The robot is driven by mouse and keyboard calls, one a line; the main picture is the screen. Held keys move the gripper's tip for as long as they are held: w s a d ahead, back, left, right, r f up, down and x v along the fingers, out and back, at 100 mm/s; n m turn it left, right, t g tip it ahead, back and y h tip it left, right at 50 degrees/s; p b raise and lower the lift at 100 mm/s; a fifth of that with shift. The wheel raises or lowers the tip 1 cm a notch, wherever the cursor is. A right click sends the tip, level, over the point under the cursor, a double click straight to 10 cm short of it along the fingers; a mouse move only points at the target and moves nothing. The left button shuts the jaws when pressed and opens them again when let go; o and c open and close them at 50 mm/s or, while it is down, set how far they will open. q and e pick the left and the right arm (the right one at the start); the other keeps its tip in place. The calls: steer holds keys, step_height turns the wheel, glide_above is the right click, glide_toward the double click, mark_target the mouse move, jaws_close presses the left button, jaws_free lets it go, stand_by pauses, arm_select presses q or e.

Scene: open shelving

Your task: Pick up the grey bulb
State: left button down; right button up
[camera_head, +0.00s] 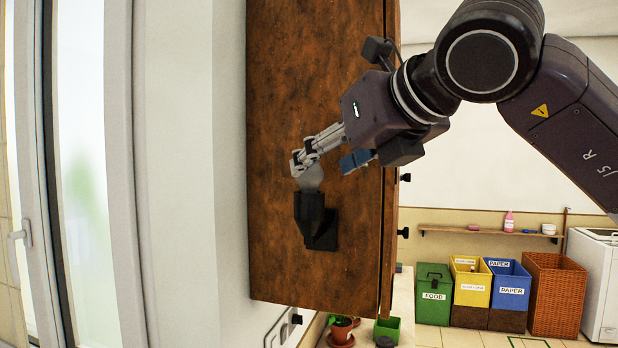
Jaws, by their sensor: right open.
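The grey bulb (311,179) sticks up from a black socket (315,219) fixed to the side of a brown wooden cabinet. My right gripper (324,165) comes in from the upper right and is open. Its grey finger overlaps the top of the bulb in the picture and hides part of it. A blue part of the gripper shows to the right of the bulb, apart from it. I cannot tell whether the grey finger touches the bulb. My left gripper is not in view.
The wooden cabinet (290,80) stands close behind the socket, with black knobs on its right edge. A potted plant (341,328) and a green pot (387,329) are below. Labelled bins (471,282) and a wicker basket (556,294) stand far right.

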mark_target(315, 168)
steer(key=p+x, duration=0.2)
steer(key=x, duration=0.1)
steer(key=shift+w+a+r+p, duration=0.1)
steer(key=shift+w+r+p, duration=0.05)
steer(key=shift+r+p, duration=0.15)
steer(key=shift+w+a+f, duration=0.15)
steer(key=shift+w+f, duration=0.05)
steer(key=shift+w, duration=0.05)
steer(key=shift+w+a+f, duration=0.15)
steer(key=shift+w+f, duration=0.15)
steer(key=shift+w, duration=0.05)
steer(key=shift+s+r, duration=0.1)
steer(key=shift+s, duration=0.05)
steer(key=c, duration=1.2)
steer(key=shift+r, duration=0.1)
